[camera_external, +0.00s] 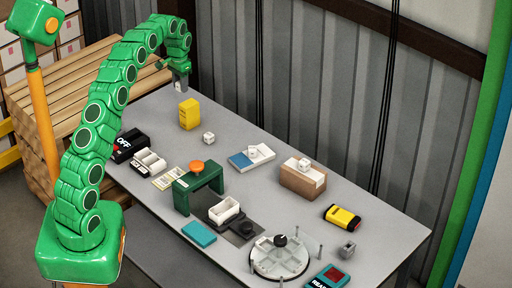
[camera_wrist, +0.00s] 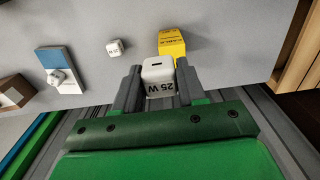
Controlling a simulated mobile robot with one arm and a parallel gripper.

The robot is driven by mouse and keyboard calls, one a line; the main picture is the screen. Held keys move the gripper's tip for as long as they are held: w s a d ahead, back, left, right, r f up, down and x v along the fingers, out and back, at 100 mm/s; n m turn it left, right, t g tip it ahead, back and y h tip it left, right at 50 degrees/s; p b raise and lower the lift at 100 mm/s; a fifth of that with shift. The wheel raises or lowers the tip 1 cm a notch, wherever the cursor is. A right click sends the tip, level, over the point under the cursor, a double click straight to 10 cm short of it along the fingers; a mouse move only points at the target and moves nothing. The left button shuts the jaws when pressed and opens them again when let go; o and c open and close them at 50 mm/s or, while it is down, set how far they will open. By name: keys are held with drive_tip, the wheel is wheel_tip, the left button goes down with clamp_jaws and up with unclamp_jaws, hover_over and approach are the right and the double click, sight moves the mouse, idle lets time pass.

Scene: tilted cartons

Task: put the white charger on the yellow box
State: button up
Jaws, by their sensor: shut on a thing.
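The white charger (camera_wrist: 158,73), marked "25 W", is between the two fingers of my gripper (camera_wrist: 157,84) in the wrist view. The gripper is shut on it. The yellow box (camera_external: 189,115) stands upright near the far left end of the table. It also shows in the wrist view (camera_wrist: 173,42), just beyond the charger and partly hidden by it. In the external view my gripper (camera_external: 180,82) hangs above and slightly left of the yellow box, apart from it. The charger cannot be made out clearly there.
A small white cube (camera_external: 208,138) lies right of the yellow box. A blue-and-white box (camera_external: 240,161) and a brown carton (camera_external: 296,182) each carry a white cube. A green arch (camera_external: 181,199) with an orange knob stands nearer. A wooden stack (camera_external: 60,100) is left of the grey table (camera_external: 340,255).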

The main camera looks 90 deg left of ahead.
hover_over(189, 103)
drive_tip(key=shift+f, duration=4.5)
drive_tip(key=shift+f, duration=0.15)
drive_tip(key=o, duration=1.1)
drive_tip(key=shift+r, duration=6.15)
